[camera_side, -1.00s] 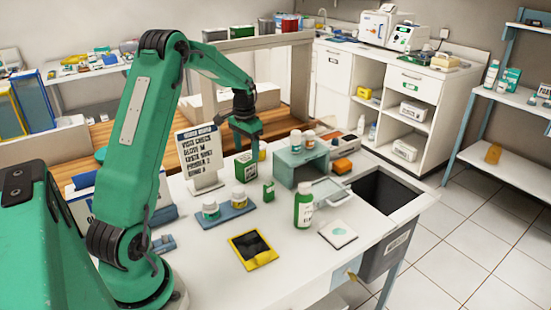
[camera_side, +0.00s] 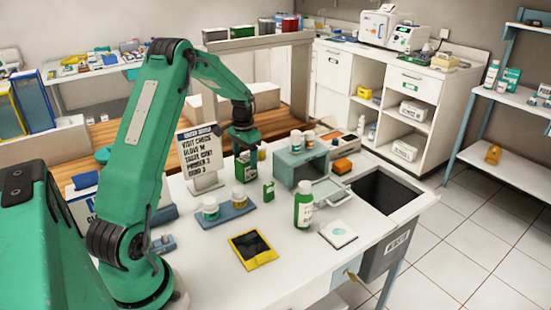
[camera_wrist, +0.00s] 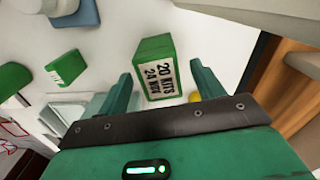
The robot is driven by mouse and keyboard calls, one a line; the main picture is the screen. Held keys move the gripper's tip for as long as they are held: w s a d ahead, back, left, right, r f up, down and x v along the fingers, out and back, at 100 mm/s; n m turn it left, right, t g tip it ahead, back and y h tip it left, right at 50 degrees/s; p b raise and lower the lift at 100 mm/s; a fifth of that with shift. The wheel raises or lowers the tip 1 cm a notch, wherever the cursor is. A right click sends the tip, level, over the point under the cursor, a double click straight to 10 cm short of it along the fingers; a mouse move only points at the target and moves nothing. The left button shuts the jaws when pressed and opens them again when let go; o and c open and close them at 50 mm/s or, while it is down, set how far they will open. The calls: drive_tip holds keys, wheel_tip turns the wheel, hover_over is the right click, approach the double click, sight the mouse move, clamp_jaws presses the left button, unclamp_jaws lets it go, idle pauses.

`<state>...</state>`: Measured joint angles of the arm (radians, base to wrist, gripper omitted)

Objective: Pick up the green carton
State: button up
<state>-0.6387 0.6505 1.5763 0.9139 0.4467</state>
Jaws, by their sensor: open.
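The larger green carton (camera_side: 246,168) stands on the white table, right of the sign. In the wrist view the green carton (camera_wrist: 154,50) has a white label reading "20 KITS" and lies between my two fingers, with gaps on both sides. My gripper (camera_side: 244,150) is open and points down over the carton, its fingers overlapping the carton's upper part in the side view. I cannot tell whether either finger touches it. A smaller green carton (camera_side: 268,191) stands to the right of it and also shows in the wrist view (camera_wrist: 66,68).
A sign (camera_side: 199,155) stands close on the left. A blue tray (camera_side: 235,213) with two white jars lies in front. A grey-green box (camera_side: 281,171) and green bottle (camera_side: 304,205) stand right.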

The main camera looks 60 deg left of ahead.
sight(246, 169)
drive_tip(key=shift+f, duration=2.55)
drive_tip(key=c, duration=1.1)
